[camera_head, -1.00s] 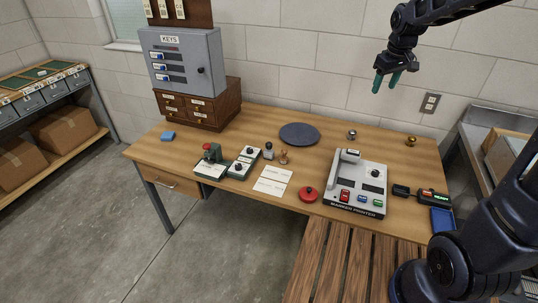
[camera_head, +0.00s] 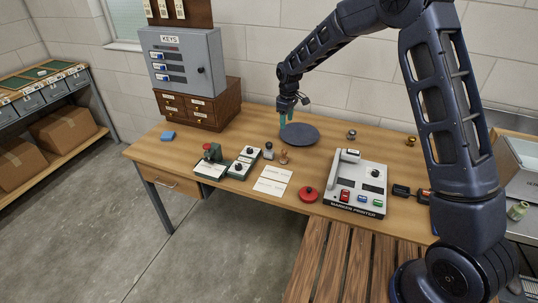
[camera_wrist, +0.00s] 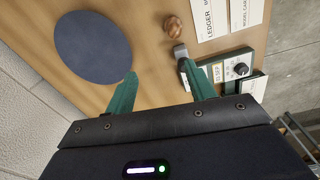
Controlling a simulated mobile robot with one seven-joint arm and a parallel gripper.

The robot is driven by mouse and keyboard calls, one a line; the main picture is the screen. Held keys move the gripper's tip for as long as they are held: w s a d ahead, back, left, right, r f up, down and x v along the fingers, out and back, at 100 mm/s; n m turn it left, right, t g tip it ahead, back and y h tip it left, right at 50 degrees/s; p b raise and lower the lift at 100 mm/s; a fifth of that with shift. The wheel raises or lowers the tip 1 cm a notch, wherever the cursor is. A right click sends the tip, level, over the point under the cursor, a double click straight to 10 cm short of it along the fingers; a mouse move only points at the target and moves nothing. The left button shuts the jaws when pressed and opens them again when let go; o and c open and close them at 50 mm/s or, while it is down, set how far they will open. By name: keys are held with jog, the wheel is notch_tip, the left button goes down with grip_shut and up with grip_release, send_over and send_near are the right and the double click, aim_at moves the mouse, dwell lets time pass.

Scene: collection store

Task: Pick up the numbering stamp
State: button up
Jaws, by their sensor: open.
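Two small upright items stand side by side behind the white cards: a dark grey one with a rounded top (camera_head: 268,151) and a wooden-handled one (camera_head: 284,157). I cannot tell for sure which is the numbering stamp. In the wrist view the dark item (camera_wrist: 181,53) lies just beyond the right fingertip, and the wooden one (camera_wrist: 200,28) is farther up. My gripper (camera_head: 284,121) is above the desk by the dark round mat, behind these items. Its teal fingers (camera_wrist: 159,72) are apart with nothing between them.
The dark round mat (camera_head: 301,135) lies on the desk (camera_head: 250,196). A green device (camera_head: 211,153) and a dial box (camera_head: 243,163) stand left of the stamps. White cards (camera_head: 271,180), a red round object (camera_head: 307,194) and the marker printer (camera_head: 357,186) are nearer or right. A key cabinet (camera_head: 184,62) rises at left.

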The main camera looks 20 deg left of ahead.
jog(key=n, duration=0.2)
send_near(269, 151)
jog(key=shift+w, duration=0.5)
notch_tip(269, 151, down, 5)
jog(key=shift+f, duration=0.25)
jog(key=shift+s+a+f, duration=0.1)
jog(key=shift+f, duration=1.15)
jog(key=shift+a+f, duration=0.1)
jog(key=shift+f, duration=1.2)
jog(key=shift+c, duration=0.4)
jog(key=c, duration=1.1)
